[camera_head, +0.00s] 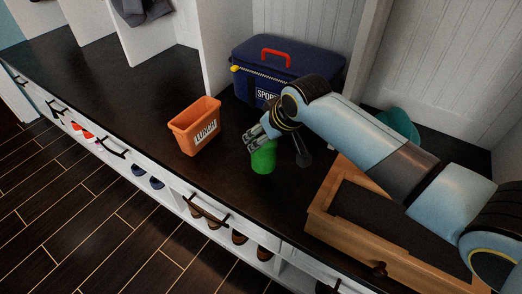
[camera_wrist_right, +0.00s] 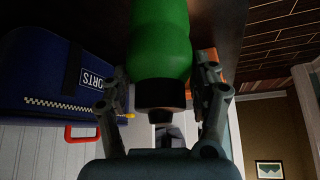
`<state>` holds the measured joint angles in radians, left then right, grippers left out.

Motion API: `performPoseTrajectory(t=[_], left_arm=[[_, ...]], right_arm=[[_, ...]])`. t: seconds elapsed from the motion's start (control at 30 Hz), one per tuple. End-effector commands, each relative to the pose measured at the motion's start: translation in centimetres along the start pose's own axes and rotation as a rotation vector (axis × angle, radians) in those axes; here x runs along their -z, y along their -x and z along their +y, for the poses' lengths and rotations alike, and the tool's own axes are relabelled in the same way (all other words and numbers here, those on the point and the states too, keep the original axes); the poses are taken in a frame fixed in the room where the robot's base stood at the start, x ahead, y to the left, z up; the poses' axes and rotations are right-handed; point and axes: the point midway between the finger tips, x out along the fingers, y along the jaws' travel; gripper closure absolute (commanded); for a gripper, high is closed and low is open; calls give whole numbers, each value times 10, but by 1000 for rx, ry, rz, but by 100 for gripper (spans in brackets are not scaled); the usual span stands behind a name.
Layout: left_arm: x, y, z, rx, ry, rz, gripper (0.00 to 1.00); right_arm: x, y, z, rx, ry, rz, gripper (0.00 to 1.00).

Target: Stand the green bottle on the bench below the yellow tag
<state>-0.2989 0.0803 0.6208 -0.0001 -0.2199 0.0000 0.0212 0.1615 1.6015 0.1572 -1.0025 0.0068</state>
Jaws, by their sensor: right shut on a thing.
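The green bottle (camera_head: 263,158) is in front of the blue sports bag, over the dark bench top (camera_head: 221,178). My right gripper (camera_head: 272,143) is shut on the bottle near its dark cap. In the right wrist view the green body (camera_wrist_right: 160,45) points away from my fingers (camera_wrist_right: 160,95), which lie on both sides of the cap. I cannot tell whether its base touches the bench. No yellow tag shows clearly on the wall; a small yellow piece (camera_head: 236,69) sits at the bag's zipper end. My left gripper is not in view.
An orange lunch bin (camera_head: 195,128) stands left of the bottle. The blue sports bag (camera_head: 285,66) with a red handle is behind. A wooden tray (camera_head: 322,204) lies to the right, a teal item (camera_head: 398,122) behind my arm. The bench is clear at far left.

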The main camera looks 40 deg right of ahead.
Motion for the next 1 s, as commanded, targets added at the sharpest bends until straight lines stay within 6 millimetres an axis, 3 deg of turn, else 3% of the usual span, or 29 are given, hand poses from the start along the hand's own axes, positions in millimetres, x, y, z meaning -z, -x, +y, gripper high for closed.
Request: performPoseTrajectory(t=[0.17, 0.4, 0.77, 0.8, 0.93, 1.0], left_arm=[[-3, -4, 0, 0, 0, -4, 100], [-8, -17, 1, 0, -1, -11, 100], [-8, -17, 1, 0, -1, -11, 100], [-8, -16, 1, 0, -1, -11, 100], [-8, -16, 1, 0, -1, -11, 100], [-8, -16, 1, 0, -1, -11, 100]], right_arm=[[2, -12, -2, 1, 1, 0, 91], [-18, -40, -3, 1, 1, -2, 91], [-19, -43, -2, 1, 1, 0, 91], [-19, -42, -2, 1, 1, 0, 33], [-19, -42, -2, 1, 1, 0, 16], [-19, -42, -2, 1, 1, 0, 14]])
